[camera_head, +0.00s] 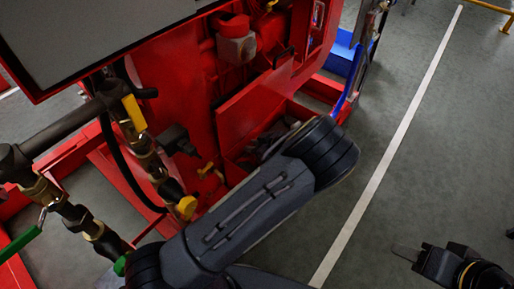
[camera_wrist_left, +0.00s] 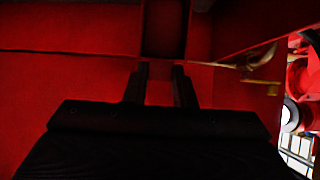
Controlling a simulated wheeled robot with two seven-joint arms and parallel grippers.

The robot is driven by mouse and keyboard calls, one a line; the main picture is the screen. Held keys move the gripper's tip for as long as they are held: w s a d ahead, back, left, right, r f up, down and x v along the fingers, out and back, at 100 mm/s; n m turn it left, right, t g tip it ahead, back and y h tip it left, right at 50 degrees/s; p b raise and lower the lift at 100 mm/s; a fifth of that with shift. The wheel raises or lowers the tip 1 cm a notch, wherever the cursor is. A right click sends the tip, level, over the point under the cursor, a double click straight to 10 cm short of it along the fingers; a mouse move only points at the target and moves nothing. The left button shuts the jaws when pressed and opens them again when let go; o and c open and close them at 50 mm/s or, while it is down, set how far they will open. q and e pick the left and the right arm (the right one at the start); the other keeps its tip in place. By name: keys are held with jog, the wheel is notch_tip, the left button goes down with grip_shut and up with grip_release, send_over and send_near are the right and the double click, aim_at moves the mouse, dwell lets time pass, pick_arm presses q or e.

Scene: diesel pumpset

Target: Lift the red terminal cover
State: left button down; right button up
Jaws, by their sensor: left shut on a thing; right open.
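My left gripper (camera_wrist_left: 160,85) shows in the left wrist view with its two dark fingers a little apart, shut on a dark red piece between them. This piece is in deep shade and its outline is hard to make out; it appears to be the red terminal cover. In the head view my left arm reaches over the red open box beside the machine (camera_head: 245,115), and its forearm hides most of the gripper and the cover. My right gripper (camera_head: 405,253) is at the lower right of the head view, open, over bare floor and away from the machine.
Red walls (camera_wrist_left: 60,85) stand close around my left gripper. A brass-coloured fitting with a cable (camera_wrist_left: 262,60) is to its right. Pipes with a yellow handle (camera_head: 134,112) and a green handle (camera_head: 22,243) stand at left. The grey floor (camera_head: 440,130) at right is clear.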

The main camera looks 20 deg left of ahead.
pick_arm(q)
jog(key=shift+a+f+h, duration=0.1)
jog(key=shift+a+h, duration=0.15)
jog(key=shift+h, duration=0.15)
jog(key=c, duration=1.2)
grip_release()
jog(key=p+v, duration=0.1)
jog(key=v, duration=0.6)
jog(key=shift+d+r+p, duration=0.25)
jog(key=shift+d+p, duration=0.05)
